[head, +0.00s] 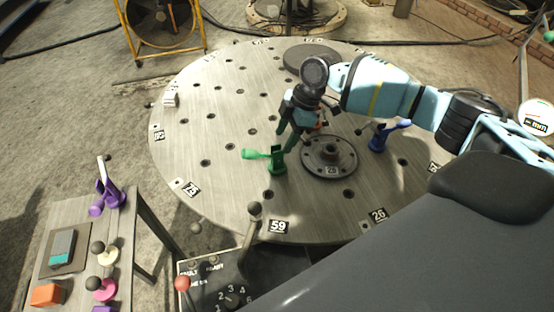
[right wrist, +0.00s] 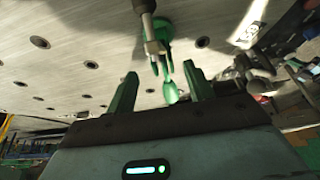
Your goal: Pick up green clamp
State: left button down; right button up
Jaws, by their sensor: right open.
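The green clamp (head: 277,160) stands on the round metal table, left of the central hub, with its handle pointing left. In the right wrist view the green clamp (right wrist: 170,92) shows beyond and between my finger tips, its handle toward me. My right gripper (head: 287,136) is just above and behind the clamp in the head view. Its two green fingers are apart in the right wrist view (right wrist: 160,85), with nothing held between them. Whether a finger touches the clamp cannot be told. My left gripper is not in view.
A blue clamp (head: 380,137) stands right of the dark central hub (head: 329,157). The round table (head: 215,120) has several holes and number plates. A lever (head: 252,222) rises at its front edge. A side bench (head: 72,218) at lower left holds a purple clamp (head: 103,195).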

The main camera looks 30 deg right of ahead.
aim_at(276, 147)
jog(key=x, duration=0.5)
jog(key=shift+a+r, duration=0.1)
jog(key=shift+a, duration=0.25)
jog(key=shift+r, duration=0.1)
jog(key=c, duration=1.1)
jog(key=shift+r, duration=0.1)
jog(key=shift+r, duration=0.25)
jog(key=r, duration=0.3)
jog(key=shift+s+d, duration=0.2)
jog(key=shift+s, duration=0.2)
jog(key=s+d, duration=0.2)
jog(key=s, duration=0.2)
jog(key=s+d+r, duration=0.1)
jog(key=s+d, duration=0.1)
jog(key=s, duration=0.3)
jog(key=s+d, duration=0.2)
jog(key=s, duration=0.2)
jog(key=shift+s+d+r, duration=0.15)
jog(key=shift+s+d, duration=0.1)
jog(key=shift+s, duration=0.1)
